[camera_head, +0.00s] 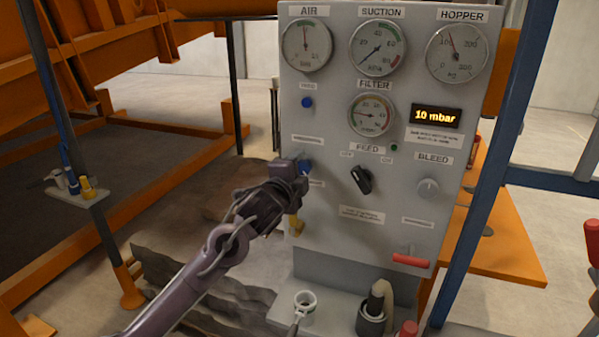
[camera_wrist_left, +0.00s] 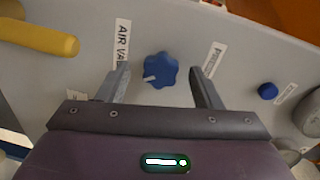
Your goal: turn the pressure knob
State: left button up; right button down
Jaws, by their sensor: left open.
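The pressure knob (camera_head: 305,167) is a small blue knob on the left side of the grey control panel (camera_head: 330,230), partly hidden by my gripper in the head view. In the left wrist view the blue lobed knob (camera_wrist_left: 161,68) has a white pointer mark and lies between the two fingers. My left gripper (camera_head: 298,172) is open in front of the panel. Its fingers stand on either side of the knob, with visible gaps in the wrist view (camera_wrist_left: 156,76). I cannot tell how far the fingertips are from the panel. My right gripper is not in view.
A smaller blue button (camera_head: 307,102) sits above the knob, and a yellow handle (camera_head: 296,224) below it. A black feed switch (camera_head: 361,180) and grey bleed knob (camera_head: 428,188) are to the right. The display (camera_head: 436,116) reads 10 mbar. A red lever (camera_head: 410,260) is lower right.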

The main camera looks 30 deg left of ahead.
pick_arm(q)
jog(key=shift+s+d+b, duration=0.1)
jog(key=shift+s+b, duration=0.2)
jog(key=shift+s, duration=0.2)
jog(key=b+v, duration=0.1)
jog(key=v, duration=0.5)
jog(key=shift+s+b, duration=0.4)
jog(key=shift+r, duration=0.1)
